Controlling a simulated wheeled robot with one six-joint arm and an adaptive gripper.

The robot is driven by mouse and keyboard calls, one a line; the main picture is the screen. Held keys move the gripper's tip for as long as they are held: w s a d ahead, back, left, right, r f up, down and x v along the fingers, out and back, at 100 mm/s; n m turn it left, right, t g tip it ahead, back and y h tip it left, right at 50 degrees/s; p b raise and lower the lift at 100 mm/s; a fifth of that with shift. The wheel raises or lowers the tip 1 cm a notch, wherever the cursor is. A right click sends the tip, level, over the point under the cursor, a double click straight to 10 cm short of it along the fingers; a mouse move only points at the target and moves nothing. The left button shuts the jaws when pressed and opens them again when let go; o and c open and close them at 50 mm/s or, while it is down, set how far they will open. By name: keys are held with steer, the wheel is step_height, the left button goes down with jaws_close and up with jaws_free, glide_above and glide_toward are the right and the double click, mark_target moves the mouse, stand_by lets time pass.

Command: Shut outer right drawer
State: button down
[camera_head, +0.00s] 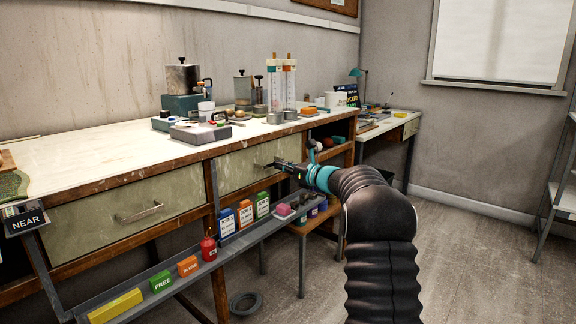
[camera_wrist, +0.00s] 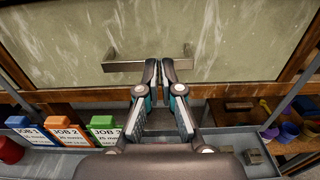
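The right drawer (camera_head: 240,172) has a pale green front under the bench top. In the head view it looks about flush with the bench frame; I cannot tell whether a small gap is left. In the wrist view its front (camera_wrist: 230,40) fills the upper part, with a metal bar handle (camera_wrist: 122,67). My gripper (camera_wrist: 159,64) points at the drawer front, its two fingers almost together with nothing seen between them. The fingertips overlap the right part of the handle; contact is unclear. In the head view my gripper (camera_head: 276,164) is at the handle, which it partly hides.
The left drawer (camera_head: 125,214) looks closed. A grey rail shelf (camera_head: 180,262) below the drawers holds job boxes (camera_head: 245,212), a red bottle (camera_head: 208,247) and colored blocks. A wooden stool (camera_head: 302,228) stands beneath. Instruments crowd the bench top (camera_head: 90,165). Floor (camera_head: 470,250) at right is clear.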

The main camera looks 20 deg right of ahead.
steer(key=shift+w+a+r, duration=0.1)
steer(key=shift+a+r, duration=0.1)
steer(key=shift+a, duration=0.2)
steer(key=shift+d, duration=0.1)
steer(key=b+v, duration=0.1)
steer(key=v, duration=1.3)
steer(key=shift+d+f+b, duration=0.25)
steer(key=shift+d+b, duration=0.05)
steer(key=shift+d, duration=0.05)
